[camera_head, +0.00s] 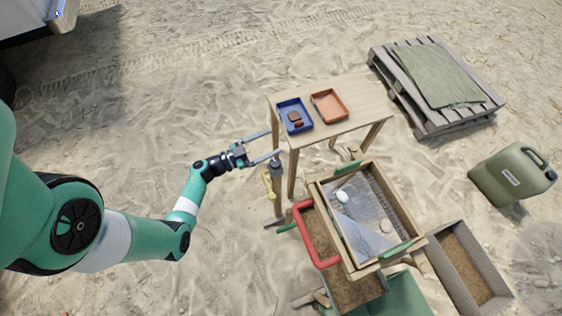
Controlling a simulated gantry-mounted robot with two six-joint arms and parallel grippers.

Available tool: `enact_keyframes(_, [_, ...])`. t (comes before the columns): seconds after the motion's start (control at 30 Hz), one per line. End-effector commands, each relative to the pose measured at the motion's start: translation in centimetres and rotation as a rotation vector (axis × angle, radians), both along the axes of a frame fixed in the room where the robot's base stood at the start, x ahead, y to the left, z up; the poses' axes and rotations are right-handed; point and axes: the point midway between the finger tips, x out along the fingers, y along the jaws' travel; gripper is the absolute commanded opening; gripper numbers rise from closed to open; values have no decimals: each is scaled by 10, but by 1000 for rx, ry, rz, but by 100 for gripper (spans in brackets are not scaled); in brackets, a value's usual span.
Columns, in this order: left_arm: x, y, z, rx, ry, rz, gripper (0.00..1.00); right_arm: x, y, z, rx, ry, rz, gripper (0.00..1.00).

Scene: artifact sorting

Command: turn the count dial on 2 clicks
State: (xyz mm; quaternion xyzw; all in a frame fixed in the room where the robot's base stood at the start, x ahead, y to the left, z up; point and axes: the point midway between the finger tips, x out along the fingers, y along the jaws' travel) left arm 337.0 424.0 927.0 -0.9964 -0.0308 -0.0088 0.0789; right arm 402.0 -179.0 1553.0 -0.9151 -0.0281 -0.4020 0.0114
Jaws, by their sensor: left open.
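My left gripper (273,143) reaches in from the left with its two grey fingers spread apart and nothing held between them. Below its fingertips stands a thin post (278,204) with a small dark grey head (277,166), which may carry the count dial. The dial's face and marks are too small to make out. The lower finger overlaps the top of this head in the picture; I cannot tell whether they touch. A yellow curved piece (267,185) hangs beside the post. My right gripper is not in view.
A wooden table (358,98) holds a blue tray (307,126) with brown pieces and an empty-looking orange tray (343,117). A pallet (394,86) and jerrycan (487,183) are farther right. Sand at left is open.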

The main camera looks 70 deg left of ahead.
Motion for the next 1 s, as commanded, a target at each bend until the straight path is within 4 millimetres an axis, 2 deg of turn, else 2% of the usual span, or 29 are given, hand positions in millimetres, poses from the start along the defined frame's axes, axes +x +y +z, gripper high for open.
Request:
enact_keyframes(0.03, [-19,-1,-42,-37,-19,109,81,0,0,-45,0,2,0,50])
enact_keyframes(0.13, [-49,-16,-70,-100,-42,225,81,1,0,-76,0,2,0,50])
enact_keyframes(0.2, [-60,-35,-89,-131,-30,232,81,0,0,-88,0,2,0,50])
enact_keyframes(0.27, [-66,-44,-102,-156,-13,235,81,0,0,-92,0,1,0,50])
enact_keyframes(0.47, [-67,-46,-102,-159,-8,235,81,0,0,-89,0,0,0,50])
enact_keyframes(0.67, [-49,-41,-104,-156,-8,229,81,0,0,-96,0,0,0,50])
enact_keyframes(1.0, [22,-21,-104,-157,-11,228,81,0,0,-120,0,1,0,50])
